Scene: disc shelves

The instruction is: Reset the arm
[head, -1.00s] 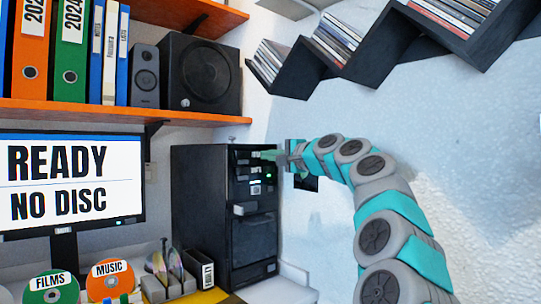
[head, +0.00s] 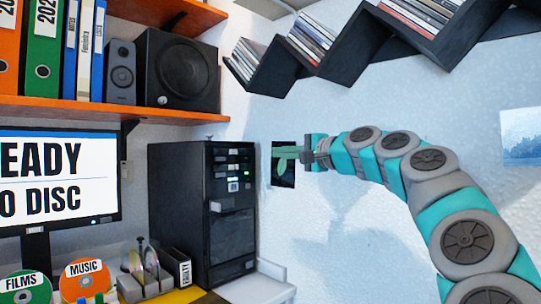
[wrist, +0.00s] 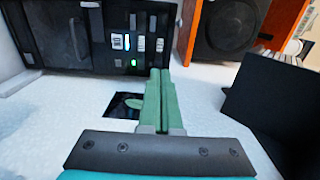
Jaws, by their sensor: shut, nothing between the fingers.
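My gripper (head: 284,154) is at the end of my teal and grey arm, in front of the white wall and to the right of the black disc tower (head: 203,215). Its green fingers are together with nothing between them. In the wrist view the shut fingers (wrist: 160,98) point toward the tower front (wrist: 125,40), apart from it. Part of a small dark panel on the wall (head: 283,175) is hidden behind the fingers.
A zigzag black shelf (head: 345,68) with discs hangs at upper right. An orange shelf (head: 110,108) holds binders and a speaker (head: 182,75). A monitor (head: 60,185) is at left. Discs (head: 83,280) and a holder (head: 150,285) stand below.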

